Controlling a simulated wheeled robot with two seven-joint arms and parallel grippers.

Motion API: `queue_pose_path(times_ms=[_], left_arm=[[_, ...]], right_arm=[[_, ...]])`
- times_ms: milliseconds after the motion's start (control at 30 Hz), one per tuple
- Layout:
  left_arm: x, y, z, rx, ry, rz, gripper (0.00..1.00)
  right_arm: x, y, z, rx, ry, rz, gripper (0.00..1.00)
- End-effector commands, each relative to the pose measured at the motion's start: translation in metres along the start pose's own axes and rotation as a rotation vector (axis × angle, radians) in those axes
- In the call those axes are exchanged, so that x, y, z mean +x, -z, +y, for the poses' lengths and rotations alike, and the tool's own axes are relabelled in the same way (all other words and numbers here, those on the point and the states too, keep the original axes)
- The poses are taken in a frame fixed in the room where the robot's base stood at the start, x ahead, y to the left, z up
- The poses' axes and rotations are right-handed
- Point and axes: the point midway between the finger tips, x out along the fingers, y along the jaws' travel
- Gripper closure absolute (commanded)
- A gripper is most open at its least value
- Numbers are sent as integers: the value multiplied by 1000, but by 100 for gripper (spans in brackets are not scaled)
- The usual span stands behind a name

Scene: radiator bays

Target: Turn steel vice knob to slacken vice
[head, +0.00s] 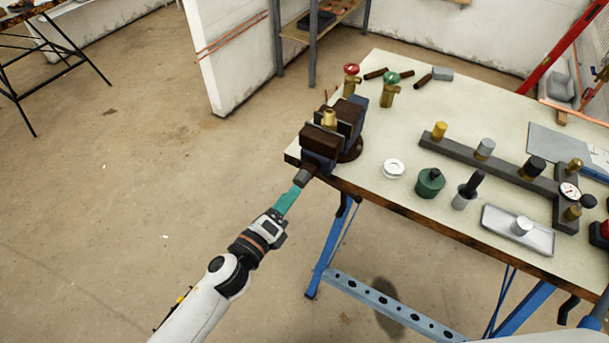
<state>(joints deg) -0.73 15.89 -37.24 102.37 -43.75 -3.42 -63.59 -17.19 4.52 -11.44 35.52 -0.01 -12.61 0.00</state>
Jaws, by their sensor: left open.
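The vice (325,142) is dark blue and brown and sits at the left front corner of the workbench, with a brass fitting (329,118) standing up between its jaws. The steel vice knob (303,176) sticks out from the vice's front, past the bench edge. My left gripper (296,187) comes up from the lower left, its teal fingers pointing at the knob. It is open, with its tips at or very close to the knob; I cannot tell whether they touch it. My right gripper is not in view.
The workbench (420,115) holds a red-topped valve (351,80), a green-topped valve (389,90), a white tape roll (393,168), a green pot (430,182), a grey manifold bar (500,165) and a small tray (518,230). Blue trestle legs (328,255) stand below. The floor at left is clear.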

Motion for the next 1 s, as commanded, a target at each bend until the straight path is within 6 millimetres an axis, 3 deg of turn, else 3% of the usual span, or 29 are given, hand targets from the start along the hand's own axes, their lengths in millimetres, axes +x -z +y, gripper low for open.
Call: queue_pose_path(times_ms=[200,733,1000], left_arm=[[3,0,0,-5,-1,1,55],[44,0,0,-8,-1,1,55],[51,0,1,-8,0,0,55]], right_arm=[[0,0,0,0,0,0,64],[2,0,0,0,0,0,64],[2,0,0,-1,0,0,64]])
